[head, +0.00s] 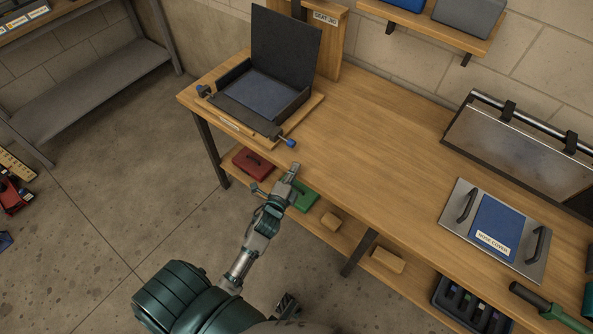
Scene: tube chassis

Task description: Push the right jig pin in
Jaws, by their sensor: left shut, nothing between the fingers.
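The seat jig stands at the back left of the bench: a wooden base board (312,104) carrying a dark open frame with a blue pad (262,94) and a raised dark panel (287,45). The right jig pin (290,143) has a blue knob and sticks out past the board's front right corner. The left jig pin (204,91) is dark and sits at the board's left corner. My left gripper (294,167) is shut and empty, close in front of the right pin's knob with a small gap showing.
The bench top (375,135) is clear right of the jig. A metal plate with two handles and a blue pad (490,226) lies at the right. A lower shelf below holds a red case (252,163), a green case (304,196) and wooden blocks (388,260).

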